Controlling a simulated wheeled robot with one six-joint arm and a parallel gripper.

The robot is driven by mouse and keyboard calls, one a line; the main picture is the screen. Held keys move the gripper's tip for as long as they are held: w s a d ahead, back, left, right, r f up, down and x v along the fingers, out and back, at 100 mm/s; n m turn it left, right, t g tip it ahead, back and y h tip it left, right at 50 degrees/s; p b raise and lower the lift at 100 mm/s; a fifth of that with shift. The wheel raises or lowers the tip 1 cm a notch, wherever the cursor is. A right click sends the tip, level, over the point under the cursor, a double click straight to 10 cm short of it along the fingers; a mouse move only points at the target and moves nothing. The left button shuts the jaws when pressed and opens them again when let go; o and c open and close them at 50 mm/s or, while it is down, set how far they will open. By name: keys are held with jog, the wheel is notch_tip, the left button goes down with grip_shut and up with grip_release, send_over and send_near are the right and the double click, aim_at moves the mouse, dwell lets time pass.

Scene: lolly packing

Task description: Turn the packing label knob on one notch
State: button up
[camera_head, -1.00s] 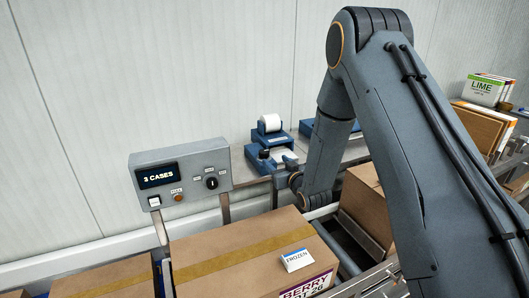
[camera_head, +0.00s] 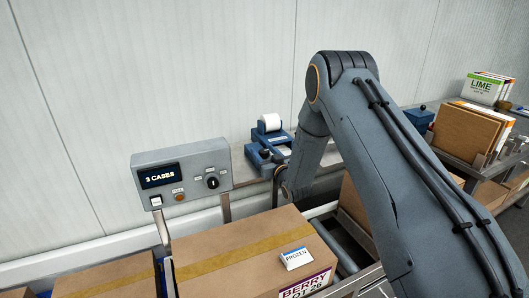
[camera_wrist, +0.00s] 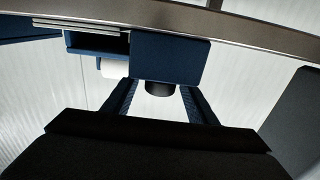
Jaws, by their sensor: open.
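A grey control box (camera_head: 184,168) with a lit "3 CASES" display carries a black knob (camera_head: 212,183) with small labels around it. A blue label printer (camera_head: 268,139) with a white roll stands on the ledge to its right. In the wrist view my gripper (camera_wrist: 159,90) has its two blue fingers apart. A short dark round part (camera_wrist: 160,88) shows between the fingertips, below the blue printer body (camera_wrist: 168,58); I cannot tell whether they touch it. My wrist is beside the printer in the head view, where the fingers are hard to make out.
The box also has a white switch (camera_head: 156,201) and an orange button (camera_head: 179,196). Lime cartons (camera_head: 484,88) and brown boards stand at the far right.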

jog(key=c, duration=1.1)
jog(key=shift+o, duration=0.2)
jog(key=shift+m+h, duration=0.3)
jog(key=shift+h, duration=0.1)
jog(key=m+t+h+b, duration=0.1)
jog(key=m+h, duration=0.2)
jog(key=h, duration=0.2)
jog(key=shift+a+b, duration=0.15)
jog(key=shift+b, duration=0.15)
jog(key=shift+m+g+h+b, duration=0.2)
jog(key=shift+m+h+b, duration=0.65)
jog(key=shift+m+h, duration=0.75)
jog(key=shift+m+g+h+b, duration=0.2)
jog(key=shift+m+h+b, duration=0.7)
jog(key=shift+h, duration=1.3)
jog(key=shift+r+m+h, duration=0.1)
jog(key=shift+m+h, duration=0.2)
jog(key=o, duration=1.1)
jog(key=shift+c, duration=0.2)
